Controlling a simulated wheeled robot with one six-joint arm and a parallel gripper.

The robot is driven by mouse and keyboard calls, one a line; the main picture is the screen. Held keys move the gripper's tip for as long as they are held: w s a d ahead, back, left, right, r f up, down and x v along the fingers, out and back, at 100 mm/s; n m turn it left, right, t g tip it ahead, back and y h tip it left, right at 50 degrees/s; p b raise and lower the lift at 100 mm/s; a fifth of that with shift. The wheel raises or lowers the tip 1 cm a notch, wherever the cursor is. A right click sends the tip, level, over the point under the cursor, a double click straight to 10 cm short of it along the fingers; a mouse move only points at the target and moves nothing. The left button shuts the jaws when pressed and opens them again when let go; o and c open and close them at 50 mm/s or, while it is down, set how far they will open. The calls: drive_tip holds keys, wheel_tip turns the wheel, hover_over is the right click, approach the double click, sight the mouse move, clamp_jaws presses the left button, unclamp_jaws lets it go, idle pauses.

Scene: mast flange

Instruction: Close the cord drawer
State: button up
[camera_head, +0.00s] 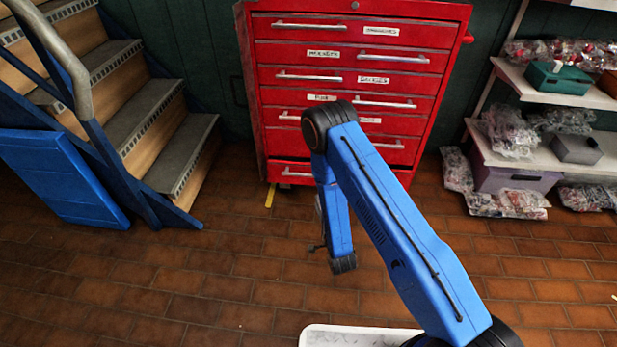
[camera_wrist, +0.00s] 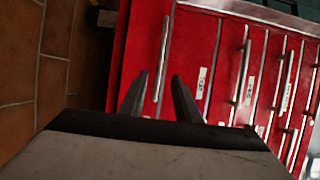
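The red drawer cabinet (camera_head: 262,110) stands against the back wall, with several drawers, bar handles and white labels. I cannot read a cord label for sure. The bottom drawer (camera_head: 284,167) has a dark gap above its front and seems to stand out a little; my arm hides much of it. In the wrist view the cabinet (camera_wrist: 205,45) appears turned sideways, with a bar handle (camera_wrist: 162,58) ahead of the fingers. My gripper (camera_wrist: 158,92) is open, its two dark fingers apart with nothing visibly held.
Blue-framed steps (camera_head: 180,145) and a blue panel (camera_head: 60,175) stand left. Shelves (camera_head: 515,80) with wrapped goods and boxes stand right, with bags on the floor. A yellow strip (camera_head: 270,195) lies by the cabinet. The brick-tiled floor (camera_head: 200,280) in front is mostly clear.

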sight(308, 175)
drive_tip(key=x, duration=1.7)
drive_tip(key=shift+w, duration=0.1)
drive_tip(key=shift+d, duration=0.1)
clamp_jaws()
